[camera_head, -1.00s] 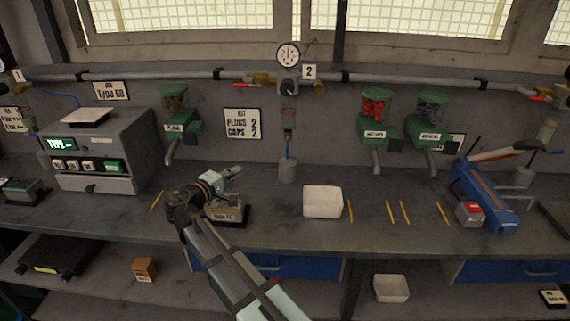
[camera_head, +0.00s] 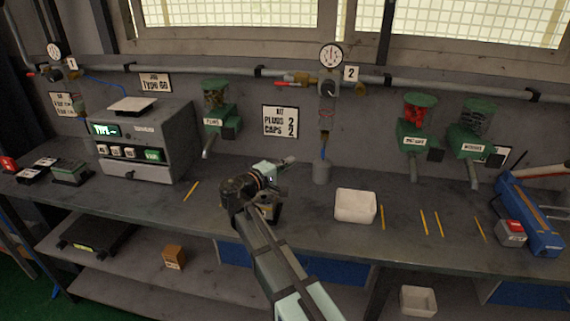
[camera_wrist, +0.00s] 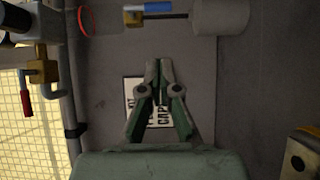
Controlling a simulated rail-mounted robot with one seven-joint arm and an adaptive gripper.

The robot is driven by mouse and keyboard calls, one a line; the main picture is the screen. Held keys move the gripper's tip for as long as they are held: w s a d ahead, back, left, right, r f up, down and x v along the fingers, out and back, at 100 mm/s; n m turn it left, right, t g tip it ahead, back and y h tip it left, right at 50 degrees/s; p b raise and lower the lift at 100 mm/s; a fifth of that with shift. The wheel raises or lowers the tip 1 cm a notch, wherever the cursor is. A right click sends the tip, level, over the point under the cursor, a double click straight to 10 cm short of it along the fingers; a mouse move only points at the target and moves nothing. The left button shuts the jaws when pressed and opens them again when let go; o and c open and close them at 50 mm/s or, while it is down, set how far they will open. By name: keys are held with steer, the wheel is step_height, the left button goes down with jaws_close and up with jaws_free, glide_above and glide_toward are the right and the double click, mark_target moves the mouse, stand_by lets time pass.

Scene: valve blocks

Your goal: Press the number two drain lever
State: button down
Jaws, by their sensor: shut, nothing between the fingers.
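The number two station has a gauge (camera_head: 331,55), a plate marked 2 (camera_head: 351,73) and a clear bowl hanging below the pipe. Under the bowl, a brass drain fitting (camera_wrist: 132,17) with a blue part (camera_wrist: 157,6), which may be the lever, shows at the top of the wrist view. A grey cup (camera_head: 321,173) stands beneath it on the bench. My gripper (camera_head: 290,160) is shut and empty, left of the cup and apart from it. In the wrist view its fingertips (camera_wrist: 159,64) are together in front of the kit sign (camera_wrist: 140,92).
A red-handled valve (camera_head: 285,84) sits on the pipe left of the gauge. A white bin (camera_head: 355,206) stands right of my gripper, and a block partly hidden by my arm lies below it. Green dispensers (camera_head: 417,125) hang further right. A grey machine (camera_head: 150,140) stands left.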

mark_target(324, 147)
steer(key=w+d+p, duration=0.2)
steer(key=w+d, duration=0.2)
steer(key=d, duration=0.4)
steer(key=shift+d+p, duration=0.2)
steer(key=shift+p, duration=0.2)
steer(key=shift+s+f+b, duration=0.1)
steer(key=shift+f+b, duration=0.05)
steer(key=shift+b, duration=0.25)
